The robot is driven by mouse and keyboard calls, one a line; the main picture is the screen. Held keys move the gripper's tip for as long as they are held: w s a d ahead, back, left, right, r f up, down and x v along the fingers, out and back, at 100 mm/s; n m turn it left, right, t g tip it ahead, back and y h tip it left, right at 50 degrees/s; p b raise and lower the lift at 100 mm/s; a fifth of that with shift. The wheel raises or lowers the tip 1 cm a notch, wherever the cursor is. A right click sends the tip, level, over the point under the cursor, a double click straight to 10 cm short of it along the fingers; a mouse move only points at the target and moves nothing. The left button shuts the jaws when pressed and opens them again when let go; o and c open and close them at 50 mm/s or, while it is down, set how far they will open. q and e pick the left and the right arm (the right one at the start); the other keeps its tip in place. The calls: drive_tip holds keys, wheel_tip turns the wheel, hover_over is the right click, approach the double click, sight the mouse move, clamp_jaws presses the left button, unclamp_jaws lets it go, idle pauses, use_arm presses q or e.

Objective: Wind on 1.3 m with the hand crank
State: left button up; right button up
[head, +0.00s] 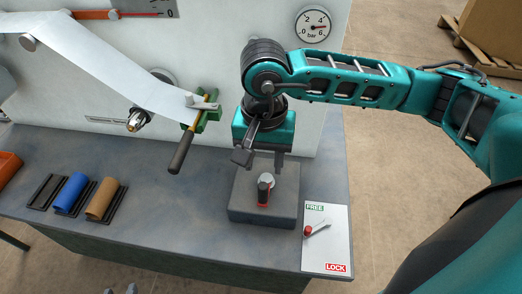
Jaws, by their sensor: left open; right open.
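The hand crank (263,193), with a pale round hub and a dark and red handle, sits on top of a grey block (251,213) on the bench. My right gripper (262,157) is open just above and behind the crank, fingers pointing down, with nothing between them. Whether a finger touches the crank cannot be told. The white web (110,68) runs down from the upper left to a green clamp (208,122) with a wooden and dark handle. Two grey tips of my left gripper (120,290) show at the bottom edge, apart and empty.
A white plate (325,255) marked FREE and LOCK carries a lever with a red knob (307,231), right of the block. Blue (71,192) and tan (101,199) rolls lie in dark holders at left. A bar gauge (314,25) is on the wall panel. The bench front is clear.

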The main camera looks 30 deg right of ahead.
sight(263, 185)
wheel_tip(263, 185, down, 9)
drive_tip(key=shift+r+b, duration=0.2)
drive_tip(key=shift+b, duration=0.35)
drive_tip(key=shift+f+b, duration=0.15)
drive_tip(key=shift+b, duration=0.25)
